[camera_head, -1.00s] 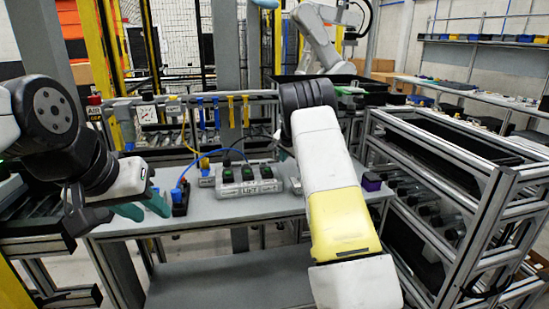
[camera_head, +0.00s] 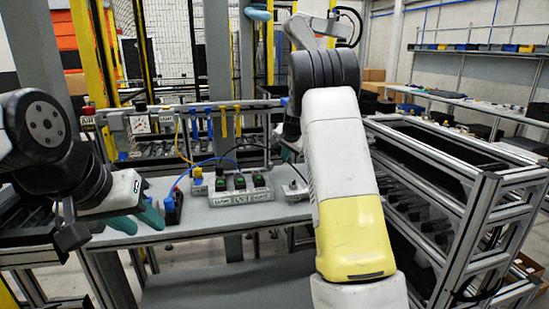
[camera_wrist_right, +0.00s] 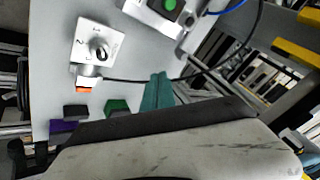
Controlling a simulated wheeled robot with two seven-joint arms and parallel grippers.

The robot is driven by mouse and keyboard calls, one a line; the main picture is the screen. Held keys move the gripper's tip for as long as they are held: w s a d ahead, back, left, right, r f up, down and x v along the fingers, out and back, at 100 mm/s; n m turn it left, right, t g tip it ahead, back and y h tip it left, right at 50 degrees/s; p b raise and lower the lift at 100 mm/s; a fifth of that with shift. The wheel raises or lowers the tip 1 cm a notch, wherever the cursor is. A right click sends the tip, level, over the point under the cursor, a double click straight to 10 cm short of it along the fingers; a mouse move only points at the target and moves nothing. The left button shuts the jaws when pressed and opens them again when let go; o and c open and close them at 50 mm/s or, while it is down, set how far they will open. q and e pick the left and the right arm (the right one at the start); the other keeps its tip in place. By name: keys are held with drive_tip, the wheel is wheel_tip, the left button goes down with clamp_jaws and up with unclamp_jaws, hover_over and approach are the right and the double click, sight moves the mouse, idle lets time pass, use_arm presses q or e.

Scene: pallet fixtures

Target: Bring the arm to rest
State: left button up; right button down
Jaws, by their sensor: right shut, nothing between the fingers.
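My right arm rises through the middle of the head view and hides most of its gripper. In the right wrist view my right gripper (camera_wrist_right: 158,92) shows as teal fingers closed together over the grey table, with nothing between them. My left gripper (camera_head: 138,218) is at the left of the head view, over the table's left front edge. Its two teal fingers stand apart and it looks empty. A black and blue connector (camera_head: 173,208) stands just right of these fingers.
The grey table (camera_head: 215,221) carries a block with green buttons (camera_head: 240,187) and a knob box (camera_head: 295,190), also in the wrist view (camera_wrist_right: 97,43). A purple block (camera_wrist_right: 62,126) and green block (camera_wrist_right: 117,106) lie near the gripper. An aluminium rack (camera_head: 485,205) stands right.

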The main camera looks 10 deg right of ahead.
drive_tip(key=s+a+r+n+y, duration=0.15)
drive_tip(key=s+r, duration=0.25)
drive_tip(key=s, duration=0.4)
drive_tip(key=s+a+r+n, duration=0.1)
drive_tip(key=s+a+r, duration=0.1)
drive_tip(key=s+r, duration=0.35)
drive_tip(key=s+a+r+n+y, duration=0.1)
drive_tip(key=s+r+n, duration=0.15)
drive_tip(key=s, duration=0.65)
drive_tip(key=s+a+f+n, duration=0.1)
drive_tip(key=s+a+n, duration=0.1)
drive_tip(key=s, duration=1)
drive_tip(key=s+a+f+n+g, duration=0.1)
drive_tip(key=s+a+n, duration=0.1)
drive_tip(key=s, duration=1.1)
drive_tip(key=shift+f+n, duration=0.2)
drive_tip(key=shift+n, duration=0.1)
drive_tip(key=shift+s+a, duration=0.1)
